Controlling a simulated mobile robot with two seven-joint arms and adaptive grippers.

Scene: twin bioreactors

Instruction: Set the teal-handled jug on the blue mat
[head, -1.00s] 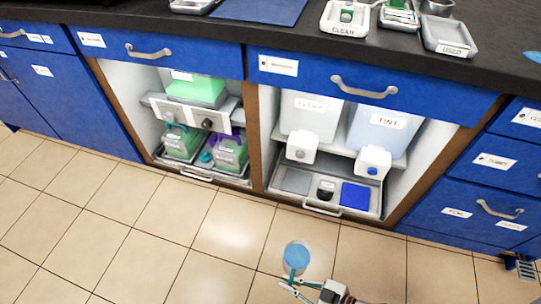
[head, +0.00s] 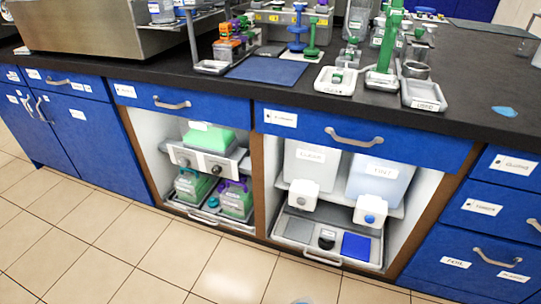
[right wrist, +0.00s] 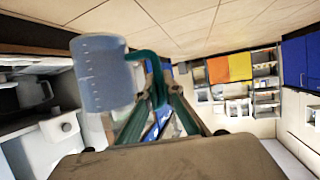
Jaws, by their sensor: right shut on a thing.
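The teal-handled jug (right wrist: 103,75) is a bluish see-through measuring jug with white marks in the right wrist view. My right gripper (right wrist: 158,98) is shut on its teal handle, with the jug's body to the left of the fingers. In the head view the right gripper is out of frame. Two blue mats show in the head view. A large blue mat (head: 267,71) lies on the black counter. A small blue mat (head: 356,246) lies in the tray under the TINT tank. My left gripper is in neither view.
The tray (head: 297,249) in the open lower bay also holds a grey pad (head: 299,230) and a small black item (head: 327,239). The CLEAR tank (head: 309,160) and TINT tank (head: 379,180) stand above it, their white dispensers overhanging. The tiled floor in front is free.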

